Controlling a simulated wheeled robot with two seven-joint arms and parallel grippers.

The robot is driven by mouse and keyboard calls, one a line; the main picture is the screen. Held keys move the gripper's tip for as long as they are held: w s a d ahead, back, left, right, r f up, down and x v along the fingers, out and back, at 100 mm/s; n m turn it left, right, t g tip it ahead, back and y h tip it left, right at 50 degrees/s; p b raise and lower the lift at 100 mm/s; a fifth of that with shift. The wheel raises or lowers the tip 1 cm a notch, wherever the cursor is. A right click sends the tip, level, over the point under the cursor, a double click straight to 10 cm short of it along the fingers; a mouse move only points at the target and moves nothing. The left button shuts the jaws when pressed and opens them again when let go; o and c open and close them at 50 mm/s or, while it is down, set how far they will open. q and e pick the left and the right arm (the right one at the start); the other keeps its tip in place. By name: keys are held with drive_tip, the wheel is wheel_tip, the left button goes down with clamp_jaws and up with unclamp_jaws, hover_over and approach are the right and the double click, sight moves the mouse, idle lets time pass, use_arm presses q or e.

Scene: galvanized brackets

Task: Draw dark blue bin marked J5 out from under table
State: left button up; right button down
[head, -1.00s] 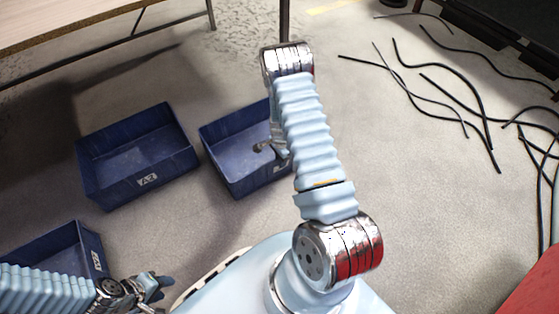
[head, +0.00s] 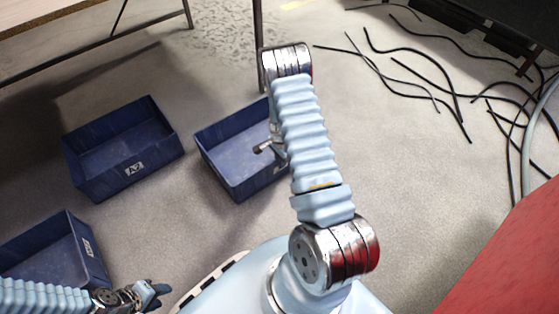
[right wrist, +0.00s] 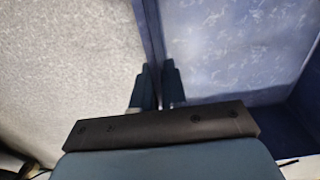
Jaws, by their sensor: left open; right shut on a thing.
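A dark blue open bin (head: 222,162) stands on the floor in the head view, partly behind my right arm. No J5 mark shows on it; the arm hides part of its side. My right gripper (head: 270,148) is at its right part, mostly hidden by the arm. In the right wrist view my right gripper (right wrist: 158,78) has one finger on each side of the blue bin wall (right wrist: 151,35) and is shut on it. My left gripper (head: 150,292) is open and empty at the lower left, beside another bin. The table (head: 60,12) is at the upper left.
A blue bin marked A2 (head: 110,160) stands left of the gripped one. Another blue bin (head: 60,250) with an unreadable label is at the lower left. Black cables (head: 440,75) lie on the floor at the right. A red surface (head: 480,260) fills the lower right.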

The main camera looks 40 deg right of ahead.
use_arm(q)
drive_tip(key=shift+s+a, duration=0.15)
drive_tip(key=shift+s, duration=0.3)
use_arm(e)
drive_tip(key=shift+s, duration=0.65)
drive_tip(key=c, duration=1.1)
unclamp_jaws()
use_arm(q)
wheel_tip(320, 180, up, 3)
drive_tip(key=p, duration=0.3)
drive_tip(key=shift+a, duration=0.15)
use_arm(e)
wheel_tip(320, 180, up, 14)
drive_tip(key=shift+f, duration=0.1)
